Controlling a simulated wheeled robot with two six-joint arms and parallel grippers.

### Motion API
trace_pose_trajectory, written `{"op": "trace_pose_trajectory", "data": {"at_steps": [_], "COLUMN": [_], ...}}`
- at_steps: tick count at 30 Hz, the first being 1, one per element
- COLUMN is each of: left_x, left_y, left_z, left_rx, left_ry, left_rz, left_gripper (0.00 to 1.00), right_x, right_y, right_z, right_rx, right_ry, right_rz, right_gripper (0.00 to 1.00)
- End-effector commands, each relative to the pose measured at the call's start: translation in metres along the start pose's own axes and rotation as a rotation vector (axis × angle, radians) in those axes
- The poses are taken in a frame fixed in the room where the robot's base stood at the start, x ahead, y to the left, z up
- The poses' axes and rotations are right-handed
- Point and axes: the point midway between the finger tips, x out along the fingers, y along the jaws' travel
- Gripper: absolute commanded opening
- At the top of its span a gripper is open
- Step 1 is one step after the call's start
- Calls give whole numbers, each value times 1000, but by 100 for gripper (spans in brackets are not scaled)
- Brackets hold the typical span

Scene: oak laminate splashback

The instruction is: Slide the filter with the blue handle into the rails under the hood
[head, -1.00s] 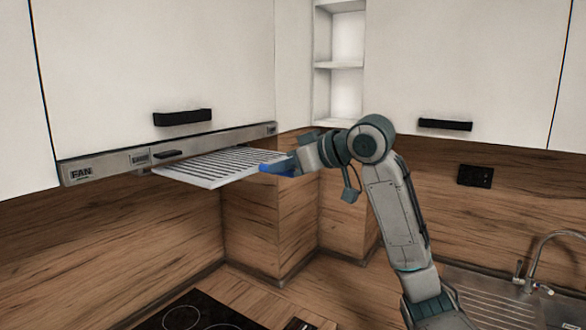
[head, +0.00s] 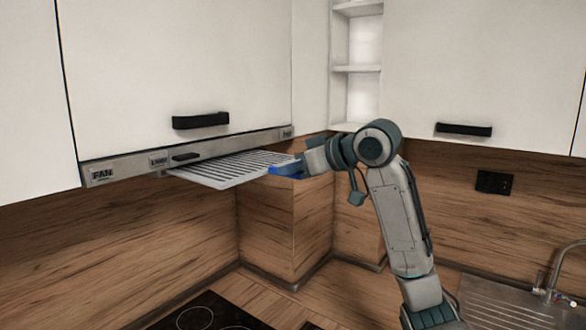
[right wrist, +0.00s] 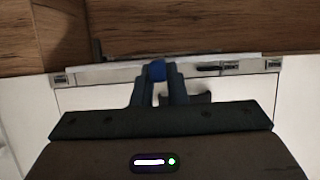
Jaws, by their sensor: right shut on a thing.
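The filter (head: 230,168) is a flat, pale slotted panel with a blue handle (head: 287,172) at its right end. It lies roughly level at the underside of the hood (head: 130,168), partly sticking out in front of the hood's front strip. My right gripper (head: 293,167) is shut on the blue handle. In the right wrist view, the two fingers hold the blue handle (right wrist: 157,71) between them. The rails are hidden under the hood, so I cannot tell how the filter's far edge sits in them. My left gripper is not in view.
White cupboards with black handles (head: 200,121) stand above the hood. A black hob (head: 205,312) is on the worktop below, and a sink with a tap (head: 555,270) is at the right. A wooden corner box (head: 290,225) juts out behind the filter.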

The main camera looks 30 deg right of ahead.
Motion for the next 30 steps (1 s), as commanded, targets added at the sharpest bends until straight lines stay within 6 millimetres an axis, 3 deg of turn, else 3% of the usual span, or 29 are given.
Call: {"op": "trace_pose_trajectory", "data": {"at_steps": [14,30], "left_x": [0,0], "left_y": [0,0], "left_z": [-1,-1], "left_rx": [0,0], "left_ry": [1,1], "left_rz": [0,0], "left_gripper": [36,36], "right_x": [2,22], "right_y": [0,0], "right_z": [-1,-10], "right_rx": [0,1], "right_ry": [2,3], "right_rz": [-1,-1], "right_gripper": [0,0]}}
